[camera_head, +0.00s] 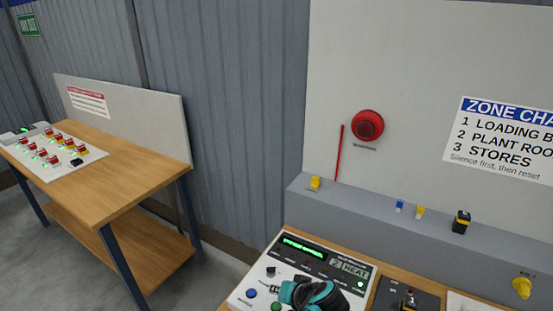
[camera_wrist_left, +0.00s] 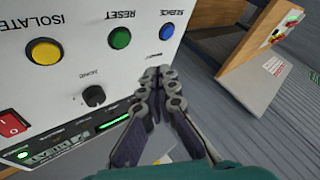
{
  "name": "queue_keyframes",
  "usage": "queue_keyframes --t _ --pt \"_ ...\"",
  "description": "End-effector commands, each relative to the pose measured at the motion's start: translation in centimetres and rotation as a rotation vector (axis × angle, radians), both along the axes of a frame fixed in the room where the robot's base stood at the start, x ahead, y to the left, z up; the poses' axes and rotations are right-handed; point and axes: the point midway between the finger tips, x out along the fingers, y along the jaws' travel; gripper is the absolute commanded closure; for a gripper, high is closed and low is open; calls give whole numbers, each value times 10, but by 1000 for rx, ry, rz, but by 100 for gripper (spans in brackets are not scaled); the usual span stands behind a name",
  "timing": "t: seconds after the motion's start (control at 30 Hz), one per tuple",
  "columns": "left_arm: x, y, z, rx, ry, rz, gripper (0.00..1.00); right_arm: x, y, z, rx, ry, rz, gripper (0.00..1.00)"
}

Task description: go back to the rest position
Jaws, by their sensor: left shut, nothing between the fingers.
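My left gripper (camera_head: 318,295) shows at the bottom of the head view, in front of the white control panel (camera_head: 262,272). In the left wrist view the gripper (camera_wrist_left: 158,75) has its fingertips together, with nothing between them. The panel (camera_wrist_left: 75,75) fills the left of that view, with a yellow button (camera_wrist_left: 44,52), a green button (camera_wrist_left: 120,38), a blue button (camera_wrist_left: 167,31) and a black knob (camera_wrist_left: 93,96). The fingertips appear near the knob and the blue button; I cannot tell whether they touch the panel. My right gripper is not in view.
A wooden table (camera_head: 120,195) with a board of red switches (camera_head: 50,158) stands at the left. A grey ledge (camera_head: 370,220) with small yellow, blue and black parts runs behind the panel. A red alarm (camera_head: 368,125) and a zone chart (camera_head: 505,140) are on the wall.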

Motion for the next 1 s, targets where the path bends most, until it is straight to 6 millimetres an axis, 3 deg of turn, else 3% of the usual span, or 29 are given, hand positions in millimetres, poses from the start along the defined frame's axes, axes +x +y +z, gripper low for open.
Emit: queue_keyframes --t 0.17,0.3,0.5,0.7,1.0 --pt "-12 47 10 -72 64 6 100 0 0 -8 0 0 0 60" --pt "-37 95 18 -177 116 -1 100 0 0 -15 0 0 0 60" --pt "-83 144 23 -338 117 -9 100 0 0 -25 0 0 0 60" --pt "-122 170 20 -465 54 -8 100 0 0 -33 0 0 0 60" --pt "-139 179 19 -525 -5 -7 100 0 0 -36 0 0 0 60"
